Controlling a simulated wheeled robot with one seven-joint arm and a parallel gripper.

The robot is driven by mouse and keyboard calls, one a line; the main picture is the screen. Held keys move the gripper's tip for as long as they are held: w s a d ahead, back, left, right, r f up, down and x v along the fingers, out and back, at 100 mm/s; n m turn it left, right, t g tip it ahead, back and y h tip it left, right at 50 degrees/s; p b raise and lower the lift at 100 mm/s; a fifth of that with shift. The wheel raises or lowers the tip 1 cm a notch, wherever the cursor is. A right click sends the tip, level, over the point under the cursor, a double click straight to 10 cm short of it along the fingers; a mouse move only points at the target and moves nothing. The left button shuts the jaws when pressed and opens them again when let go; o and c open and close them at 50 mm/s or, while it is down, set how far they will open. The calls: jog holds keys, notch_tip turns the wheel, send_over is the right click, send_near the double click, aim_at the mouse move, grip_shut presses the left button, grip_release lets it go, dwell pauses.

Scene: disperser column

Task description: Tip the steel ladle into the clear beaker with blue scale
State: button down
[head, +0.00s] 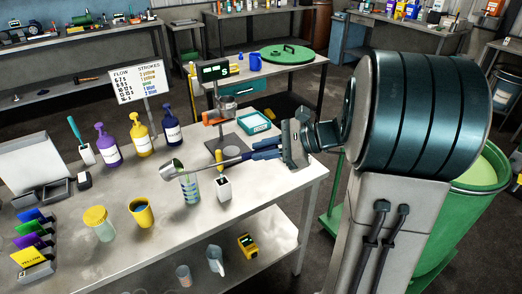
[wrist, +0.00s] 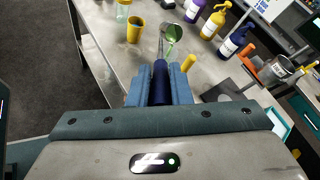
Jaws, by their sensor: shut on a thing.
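My gripper (head: 262,151) is shut on the dark handle of the steel ladle (head: 171,167); the dark handle (wrist: 160,82) also shows between the fingers in the wrist view. The ladle's shaft runs left over the bench, and its bowl is at the upper left of the beaker's rim in the head view. The clear beaker with blue scale (head: 190,191) stands upright on the bench and looks greenish inside. It also shows beside the bowl in the wrist view (wrist: 175,34). I cannot tell whether anything is flowing from the bowl.
A white holder (head: 223,189) with a yellow-handled tool stands right of the beaker. A yellow cup (head: 141,213) and a yellow-lidded jar (head: 98,223) stand to the left. Pump bottles (head: 141,136) and a stand with a display (head: 215,72) are behind. The bench's front right is clear.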

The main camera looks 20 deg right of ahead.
jog(key=shift+d+f+y+b, duration=0.3)
jog(key=shift+d+f+b, duration=0.1)
jog(key=shift+f+b, duration=0.3)
jog(key=shift+d+f+y+b, duration=0.3)
jog(key=shift+d+f+b, duration=0.05)
jog(key=shift+f+b, duration=0.35)
notch_tip(320, 180, down, 6)
jog(key=d+m+t+y+b, duration=0.1)
jog(key=d+y+b, duration=0.1)
jog(key=b, duration=0.3)
jog(key=shift+s+d+y+b, duration=0.15)
jog(key=shift+d+y+b, duration=0.1)
jog(key=shift+y+b, duration=0.1)
dwell(0.7)
jog(key=shift+f, duration=0.15)
notch_tip(320, 180, down, 10)
jog(key=m+t+y+b, duration=0.1)
jog(key=t+y+b, duration=0.1)
jog(key=b, duration=0.5)
jog(key=shift+d+r+m+y, duration=0.3)
jog(key=shift+d+y, duration=0.15)
jog(key=shift+y, duration=0.3)
dwell(1.4)
jog(key=shift+f+b, duration=0.15)
jog(key=shift+b, duration=0.15)
dwell(1.0)
